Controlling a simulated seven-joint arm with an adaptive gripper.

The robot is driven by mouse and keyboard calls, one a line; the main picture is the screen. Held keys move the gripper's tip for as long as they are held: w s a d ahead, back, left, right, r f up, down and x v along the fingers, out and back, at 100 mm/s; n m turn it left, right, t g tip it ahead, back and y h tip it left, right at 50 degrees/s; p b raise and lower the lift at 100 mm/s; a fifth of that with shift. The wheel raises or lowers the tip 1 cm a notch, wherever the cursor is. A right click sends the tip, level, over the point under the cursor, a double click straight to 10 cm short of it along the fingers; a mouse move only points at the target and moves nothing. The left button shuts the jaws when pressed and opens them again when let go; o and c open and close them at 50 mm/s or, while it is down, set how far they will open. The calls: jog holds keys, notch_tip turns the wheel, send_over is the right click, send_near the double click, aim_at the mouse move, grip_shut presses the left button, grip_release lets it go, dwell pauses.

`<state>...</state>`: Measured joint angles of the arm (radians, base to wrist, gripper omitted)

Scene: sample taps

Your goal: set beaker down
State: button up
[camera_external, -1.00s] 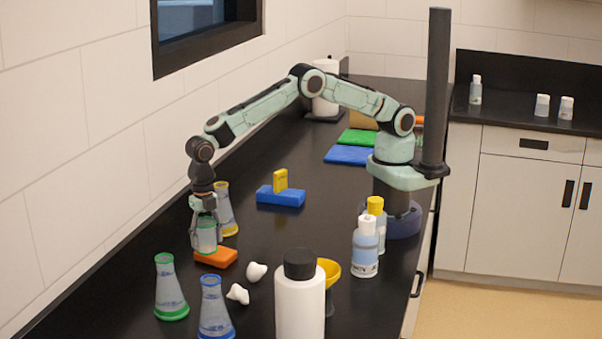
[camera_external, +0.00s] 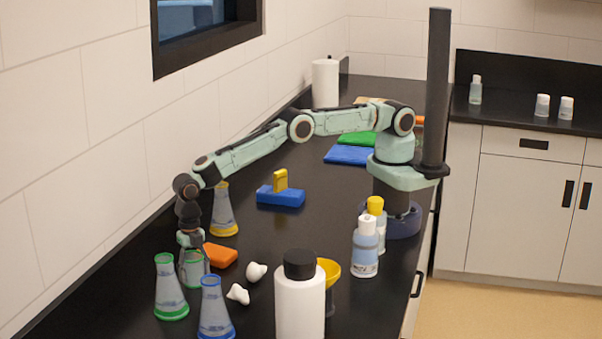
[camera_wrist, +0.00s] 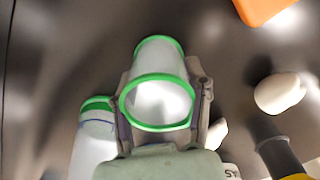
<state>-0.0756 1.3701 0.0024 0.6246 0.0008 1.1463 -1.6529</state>
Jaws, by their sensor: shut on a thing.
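The beaker (camera_external: 194,267) is clear with green rims. My gripper (camera_external: 193,268) is shut around its sides and points down. In the wrist view the beaker (camera_wrist: 158,92) sits between the two fingers of my gripper (camera_wrist: 163,115), with its green rim facing the camera. In the external view the beaker is low over the black counter, between the green-rimmed flask and the orange block. I cannot tell whether its base touches the counter.
The green flask (camera_external: 170,290) is close at left and the blue flask (camera_external: 214,312) in front. An orange block (camera_external: 220,255) and yellow flask (camera_external: 223,212) stand behind. White lumps (camera_external: 238,293) and a white bottle (camera_external: 300,298) are to the right.

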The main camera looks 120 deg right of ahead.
jog(key=shift+f, duration=0.2)
jog(key=o, duration=0.8)
jog(key=shift+r, duration=0.15)
jog(key=s+d+r+m, duration=0.1)
jog(key=s+r+m, duration=0.15)
jog(key=r, duration=0.85)
jog(key=s+r+m, duration=0.2)
jog(key=s+r, duration=0.2)
jog(key=r, duration=0.7)
jog(key=s+d+r+m, duration=0.1)
jog(key=s+r+m, duration=0.25)
jog(key=s, duration=0.75)
jog(key=s+d+r+m, duration=0.1)
jog(key=s+r+m, duration=0.3)
jog(key=s, duration=0.6)
jog(key=s+f+m, duration=0.2)
jog(key=s, duration=0.3)
jog(key=s+f+m, duration=0.2)
jog(key=s, duration=0.2)
jog(key=s+f+m, duration=0.2)
jog(key=s, duration=0.3)
jog(key=shift+s+a+f+m+y, duration=0.1)
jog(key=shift+s+a+m+y, duration=0.1)
jog(key=shift+s+m+y, duration=0.15)
